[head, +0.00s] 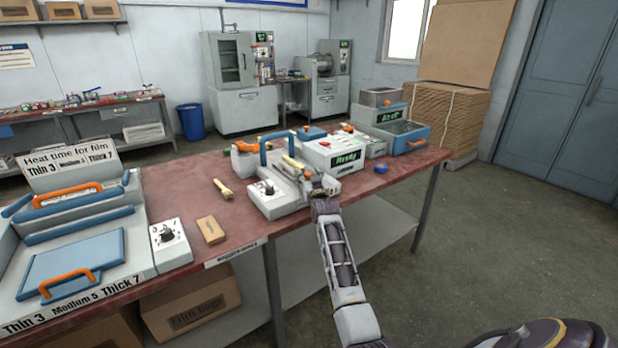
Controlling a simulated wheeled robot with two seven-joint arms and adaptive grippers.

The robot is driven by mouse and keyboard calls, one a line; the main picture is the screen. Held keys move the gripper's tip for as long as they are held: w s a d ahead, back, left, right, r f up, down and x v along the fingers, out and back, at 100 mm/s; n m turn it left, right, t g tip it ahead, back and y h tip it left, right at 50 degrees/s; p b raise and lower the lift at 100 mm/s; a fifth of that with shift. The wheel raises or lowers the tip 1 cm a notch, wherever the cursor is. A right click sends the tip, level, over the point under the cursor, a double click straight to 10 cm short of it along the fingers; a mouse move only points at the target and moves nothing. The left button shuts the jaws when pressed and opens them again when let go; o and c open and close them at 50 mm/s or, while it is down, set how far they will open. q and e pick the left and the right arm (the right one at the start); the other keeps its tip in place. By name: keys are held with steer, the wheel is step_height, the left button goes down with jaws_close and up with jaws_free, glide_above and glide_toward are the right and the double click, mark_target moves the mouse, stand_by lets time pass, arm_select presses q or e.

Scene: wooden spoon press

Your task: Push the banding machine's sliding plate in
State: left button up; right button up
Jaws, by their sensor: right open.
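The banding machine (283,195) stands on the red-topped table, a pale grey unit with a dial at its front left and a blue arched handle over it. A pale tan bundle lies near its middle. The sliding plate seems to be the grey part around the bundle, but its outline is too small to tell. My right gripper (324,186) is open at the machine's right front edge, just in front of a small orange knob. I cannot tell whether it touches the machine. My left gripper is not in view.
A white box with a green display (335,151) stands just behind my gripper. A blue-edged tray unit (408,136) is to the right, with a small blue round item (381,170) nearer. A loose tan bundle (222,188) and the film sealer (72,259) are on the left.

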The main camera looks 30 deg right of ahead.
steer(key=shift+v, duration=3.65)
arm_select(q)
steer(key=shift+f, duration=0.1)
arm_select(e)
steer(key=shift+s, duration=0.1)
steer(key=shift+s+a+f, duration=0.1)
steer(key=shift+s+f, duration=0.05)
steer(key=shift+s, duration=0.35)
steer(key=shift+s+a+f, duration=0.1)
steer(key=shift+s, duration=0.45)
steer(key=shift+s+f, duration=0.15)
steer(key=shift+s, duration=0.2)
steer(key=shift+s+p, duration=0.25)
steer(key=shift+p, duration=0.05)
steer(key=shift+w+f, duration=0.1)
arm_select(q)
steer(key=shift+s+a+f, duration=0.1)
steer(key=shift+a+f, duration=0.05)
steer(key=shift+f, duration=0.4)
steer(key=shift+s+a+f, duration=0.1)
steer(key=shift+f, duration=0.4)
